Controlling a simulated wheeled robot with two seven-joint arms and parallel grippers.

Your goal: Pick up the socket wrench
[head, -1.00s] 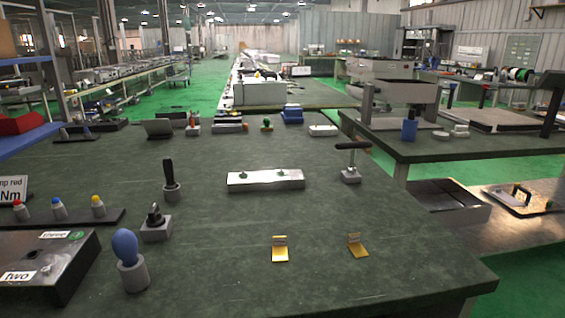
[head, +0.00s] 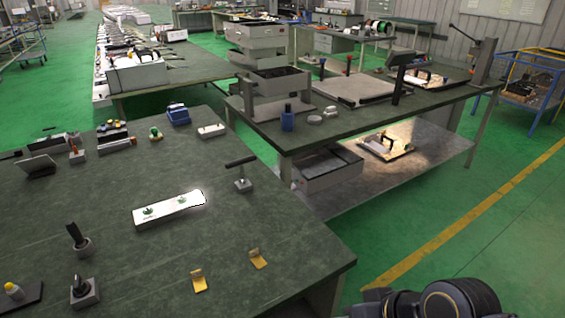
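A tool with a black bar handle (head: 241,162) stands upright in a grey block at the right edge of the near green table. It looks like the socket wrench, but I cannot be certain. A black-handled tool (head: 75,235) stands tilted in a round grey holder at the left. Another dark tool (head: 82,287) sits in a square grey block in front of it. Neither gripper shows; only a black part of my arm is at the lower right, well away from these tools.
A silver block with two green spots (head: 168,210) lies mid-table, with two yellow brackets (head: 198,280) in front. A blue item (head: 178,114) and a white item (head: 211,131) lie along the back. Green floor at the right is open.

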